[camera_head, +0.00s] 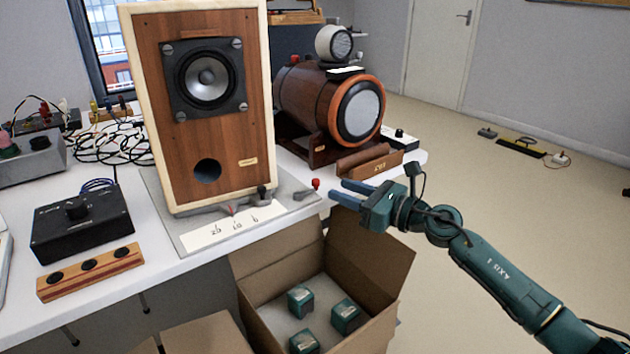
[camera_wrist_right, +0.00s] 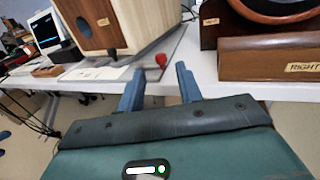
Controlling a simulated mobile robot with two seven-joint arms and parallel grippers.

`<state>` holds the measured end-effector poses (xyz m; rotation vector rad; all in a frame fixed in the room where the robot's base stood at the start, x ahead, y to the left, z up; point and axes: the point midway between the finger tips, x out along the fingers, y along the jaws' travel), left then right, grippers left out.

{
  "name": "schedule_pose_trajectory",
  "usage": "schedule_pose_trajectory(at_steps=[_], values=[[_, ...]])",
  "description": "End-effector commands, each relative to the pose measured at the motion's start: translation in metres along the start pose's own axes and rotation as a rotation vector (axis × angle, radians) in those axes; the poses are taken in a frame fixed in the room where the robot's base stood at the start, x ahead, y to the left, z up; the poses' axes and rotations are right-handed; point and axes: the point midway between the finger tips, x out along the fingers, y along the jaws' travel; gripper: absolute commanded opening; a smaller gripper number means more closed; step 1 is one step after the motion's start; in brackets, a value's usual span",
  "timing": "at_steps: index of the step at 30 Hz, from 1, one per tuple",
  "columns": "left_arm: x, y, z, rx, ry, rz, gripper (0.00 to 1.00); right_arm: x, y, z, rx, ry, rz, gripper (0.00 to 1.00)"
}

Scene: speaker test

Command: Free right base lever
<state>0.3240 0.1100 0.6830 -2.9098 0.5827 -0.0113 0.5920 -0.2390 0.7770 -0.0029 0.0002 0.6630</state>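A wooden speaker (camera_head: 205,130) stands upright on a grey base plate (camera_head: 185,215) on the white table. At the base's right side is a lever with a red knob (camera_head: 315,183); the knob also shows in the right wrist view (camera_wrist_right: 161,60). A second lever with a dark knob (camera_head: 262,190) sits at the speaker's front right corner. My right gripper (camera_head: 339,190) is open and empty, its blue fingers pointing at the red knob from the right, apart from it. In the right wrist view the knob appears between and beyond the fingertips (camera_wrist_right: 160,72). My left gripper is out of view.
A round wooden speaker (camera_head: 335,105) stands behind on the right, with a wooden block (camera_head: 370,160) before it. An open cardboard box (camera_head: 385,270) with several green blocks is below the table edge. A black control box (camera_head: 80,225) and cables are left.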

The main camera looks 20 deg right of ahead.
Motion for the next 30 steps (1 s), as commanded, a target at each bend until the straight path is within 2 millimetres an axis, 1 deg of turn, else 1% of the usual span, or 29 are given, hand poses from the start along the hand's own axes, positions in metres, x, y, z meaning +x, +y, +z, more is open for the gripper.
schedule_pose_trajectory(at_steps=[1,6,9,12,17,24,30], values=[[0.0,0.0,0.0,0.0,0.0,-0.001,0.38,0.013,-0.001,0.002,0.001,-0.005,-0.001,0.35],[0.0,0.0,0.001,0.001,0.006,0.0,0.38,0.046,0.0,0.001,0.002,-0.004,-0.001,0.35],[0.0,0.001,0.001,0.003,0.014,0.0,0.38,0.06,0.0,0.0,0.003,-0.003,0.0,0.35],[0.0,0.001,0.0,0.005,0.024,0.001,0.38,0.07,0.0,0.0,0.002,-0.003,-0.001,0.35],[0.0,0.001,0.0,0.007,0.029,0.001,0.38,0.077,0.0,0.0,0.002,-0.001,-0.001,0.35],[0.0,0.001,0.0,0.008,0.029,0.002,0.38,0.077,0.0,0.0,0.003,-0.001,-0.001,0.35],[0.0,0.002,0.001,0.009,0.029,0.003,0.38,0.077,0.0,0.0,0.003,-0.001,-0.001,0.19]])
